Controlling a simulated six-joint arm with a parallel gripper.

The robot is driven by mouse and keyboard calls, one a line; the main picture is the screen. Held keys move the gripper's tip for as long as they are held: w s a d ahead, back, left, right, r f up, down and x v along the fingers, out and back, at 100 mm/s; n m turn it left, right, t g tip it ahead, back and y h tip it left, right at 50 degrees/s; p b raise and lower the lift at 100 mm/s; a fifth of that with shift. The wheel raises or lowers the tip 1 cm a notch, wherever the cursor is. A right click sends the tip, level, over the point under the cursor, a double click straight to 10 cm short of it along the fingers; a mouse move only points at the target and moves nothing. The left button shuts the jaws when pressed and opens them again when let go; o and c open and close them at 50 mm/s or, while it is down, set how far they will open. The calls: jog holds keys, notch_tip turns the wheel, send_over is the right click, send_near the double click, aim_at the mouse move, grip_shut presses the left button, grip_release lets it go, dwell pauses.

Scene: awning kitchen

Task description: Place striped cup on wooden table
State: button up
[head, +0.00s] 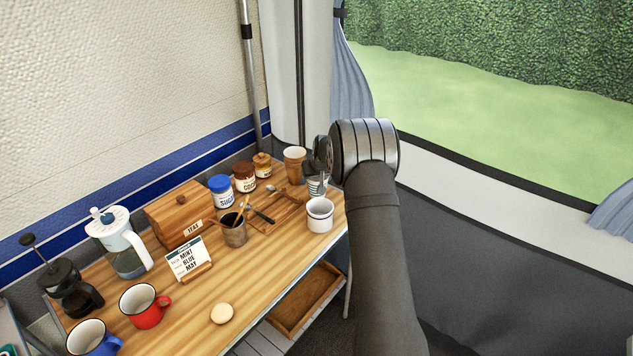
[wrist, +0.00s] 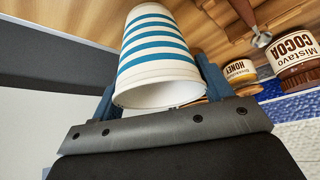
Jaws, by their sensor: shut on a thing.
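The striped cup (wrist: 160,50), white with blue bands, is between the two fingers of my gripper (wrist: 158,90) in the wrist view, and the gripper is shut on it. In the head view my gripper (head: 320,168) is at the far right end of the wooden table (head: 185,322). There the cup (head: 316,185) shows only in part, just behind a white enamel mug (head: 320,215). My arm and gripper hide the rest. I cannot tell whether the cup's base touches the table.
A tan cup (head: 294,165), honey jar (head: 262,165), cocoa jar (head: 244,178) and sugar jar (head: 221,190) stand near the cup. A wooden tray (head: 265,222) with spoons lies left of the white mug.

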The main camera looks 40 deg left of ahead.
jog(key=shift+f, duration=0.7)
jog(key=shift+f, duration=0.1)
jog(key=o, duration=0.9)
jog(key=shift+o, duration=0.2)
jog(key=shift+d+r, duration=0.1)
jog(key=shift+r, duration=0.25)
jog(key=v, duration=1.1)
jog(key=shift+d+r, duration=0.15)
jog(key=shift+r, duration=0.05)
jog(key=shift+s, duration=0.1)
